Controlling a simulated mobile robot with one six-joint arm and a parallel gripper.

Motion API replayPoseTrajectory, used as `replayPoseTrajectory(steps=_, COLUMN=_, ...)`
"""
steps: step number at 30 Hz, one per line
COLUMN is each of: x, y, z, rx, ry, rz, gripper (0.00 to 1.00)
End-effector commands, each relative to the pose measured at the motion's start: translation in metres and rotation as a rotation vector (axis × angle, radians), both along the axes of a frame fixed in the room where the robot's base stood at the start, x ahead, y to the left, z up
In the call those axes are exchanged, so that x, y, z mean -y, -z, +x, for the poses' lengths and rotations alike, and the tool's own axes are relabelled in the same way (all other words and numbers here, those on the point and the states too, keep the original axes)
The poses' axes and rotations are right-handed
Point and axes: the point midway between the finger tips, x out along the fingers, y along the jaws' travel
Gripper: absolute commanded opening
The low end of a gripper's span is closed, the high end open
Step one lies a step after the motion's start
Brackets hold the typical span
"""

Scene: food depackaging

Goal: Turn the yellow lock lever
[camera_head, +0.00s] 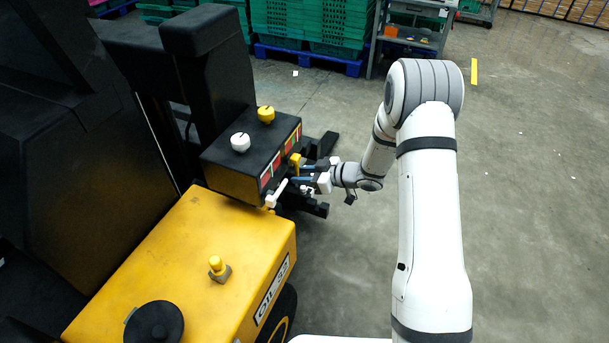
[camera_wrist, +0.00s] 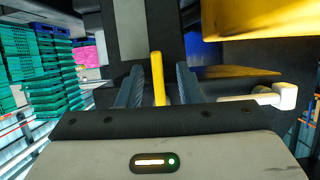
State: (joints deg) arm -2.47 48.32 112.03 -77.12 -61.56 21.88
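The yellow lock lever (camera_head: 295,160) sticks out from the side of the black control box on the yellow machine. In the wrist view the yellow lever (camera_wrist: 157,75) stands upright between my two fingers. My gripper (camera_head: 305,173) is at the side of the box, by the lever. In the wrist view my gripper (camera_wrist: 158,88) is open, with a gap between the lever and each finger. The lever's mount is partly hidden in the head view.
A white lever (camera_head: 277,193) sits beside the yellow one and shows right of my fingers in the wrist view (camera_wrist: 270,96). A yellow knob (camera_head: 266,114) and a white knob (camera_head: 240,142) are on the box top. Green crates (camera_head: 300,22) stand behind. The floor at right is clear.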

Motion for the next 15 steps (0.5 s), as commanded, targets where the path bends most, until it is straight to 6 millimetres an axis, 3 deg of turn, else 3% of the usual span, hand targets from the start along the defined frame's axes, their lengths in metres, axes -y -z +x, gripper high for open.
replayPoseTrajectory(steps=7, x=0.010, y=-0.004, z=-0.002, rx=0.002, ry=0.005, rz=-0.001, gripper=0.33)
replayPoseTrajectory(steps=15, x=0.049, y=-0.021, z=-0.017, rx=0.003, ry=0.003, rz=0.000, gripper=0.33)
